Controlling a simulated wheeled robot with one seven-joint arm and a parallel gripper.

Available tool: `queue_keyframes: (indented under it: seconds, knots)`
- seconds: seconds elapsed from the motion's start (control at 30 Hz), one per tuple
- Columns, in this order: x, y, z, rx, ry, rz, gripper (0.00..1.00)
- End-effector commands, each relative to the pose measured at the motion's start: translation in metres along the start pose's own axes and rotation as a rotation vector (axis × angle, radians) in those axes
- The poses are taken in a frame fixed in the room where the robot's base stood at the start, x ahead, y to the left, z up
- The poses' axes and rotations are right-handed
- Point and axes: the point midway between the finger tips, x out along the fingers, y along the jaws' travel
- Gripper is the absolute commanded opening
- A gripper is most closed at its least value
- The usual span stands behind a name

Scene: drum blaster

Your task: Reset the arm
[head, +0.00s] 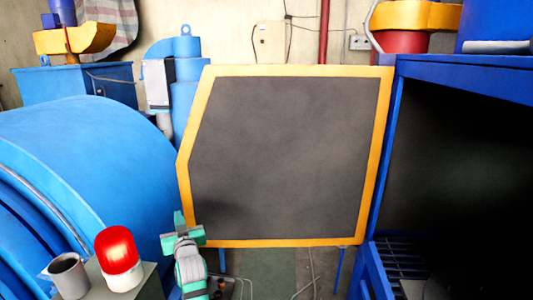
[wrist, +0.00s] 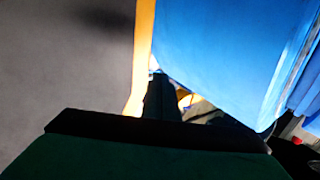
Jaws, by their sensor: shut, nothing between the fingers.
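My gripper (head: 179,216) shows low in the head view, at the end of my green and white arm. It is in front of the lower left corner of a dark panel with a yellow frame (head: 375,160). Its fingers are together with nothing held. In the wrist view the dark gripper fingers (wrist: 161,97) point up the picture as one narrow shape. Beyond them are the grey panel (wrist: 60,60) on the left, a strip of its yellow frame and a blue curved surface (wrist: 220,60) on the right.
A large blue drum machine (head: 85,150) fills the left. A red warning light (head: 117,250) and a grey cup (head: 68,276) stand on a box at the lower left. A blue cabinet with a dark opening (head: 460,170) is on the right. Some floor shows below the panel.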

Motion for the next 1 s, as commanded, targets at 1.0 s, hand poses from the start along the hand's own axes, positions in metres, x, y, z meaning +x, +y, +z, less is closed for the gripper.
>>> queue_keyframes:
  seconds: [1.0]
  knots:
    - [-0.362, 0.062, 0.287, 0.082, -0.101, 0.275, 0.0]
